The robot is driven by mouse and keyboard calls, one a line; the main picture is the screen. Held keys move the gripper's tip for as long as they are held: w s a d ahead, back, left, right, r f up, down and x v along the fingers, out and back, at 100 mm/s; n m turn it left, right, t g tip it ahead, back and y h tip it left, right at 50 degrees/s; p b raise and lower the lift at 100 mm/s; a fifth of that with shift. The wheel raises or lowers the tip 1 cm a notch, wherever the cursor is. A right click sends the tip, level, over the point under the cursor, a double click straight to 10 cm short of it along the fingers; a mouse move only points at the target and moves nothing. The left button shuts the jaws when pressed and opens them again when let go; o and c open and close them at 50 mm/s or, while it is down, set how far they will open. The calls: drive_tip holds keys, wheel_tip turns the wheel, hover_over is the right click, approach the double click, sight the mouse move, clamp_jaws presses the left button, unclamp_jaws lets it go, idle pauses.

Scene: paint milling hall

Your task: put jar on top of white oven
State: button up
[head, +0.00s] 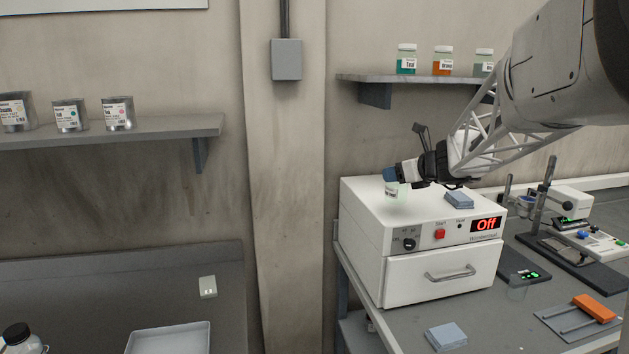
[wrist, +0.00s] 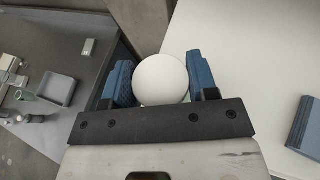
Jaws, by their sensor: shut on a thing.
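The white oven (head: 412,275) stands on the grey bench at the right in the head view, its display reading "Off" and its drawer front shut. My gripper (head: 391,177) is over the left part of the oven's top, its blue fingers shut on a small jar (head: 391,189). In the wrist view the jar's round white lid (wrist: 161,79) sits between the two blue fingers (wrist: 161,82). The jar looks upright and very low over the oven's top (wrist: 245,50); I cannot tell whether its base touches.
Blue folded cloths or pads (head: 459,200) lie on the oven top to the right of my gripper. Jars (head: 442,62) stand on the wall shelf behind. Lab devices (head: 560,245) stand right of the oven. The oven top's left and front parts are clear.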

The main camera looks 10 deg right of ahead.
sight(395, 183)
drive_tip(key=shift+w+d, duration=0.2)
drive_tip(key=shift+w, duration=0.35)
drive_tip(key=shift+w+d, duration=0.15)
drive_tip(key=shift+w, duration=0.35)
drive_tip(key=shift+f, duration=0.15)
drive_tip(key=shift+f, duration=1.7)
drive_tip(key=o, duration=1)
drive_tip(key=shift+s+d+r, duration=0.25)
drive_tip(key=shift+s+r, duration=0.05)
drive_tip(key=shift+s, duration=0.25)
drive_tip(key=v, duration=1)
drive_tip(key=shift+s, duration=0.35)
drive_tip(key=shift+d, duration=0.15)
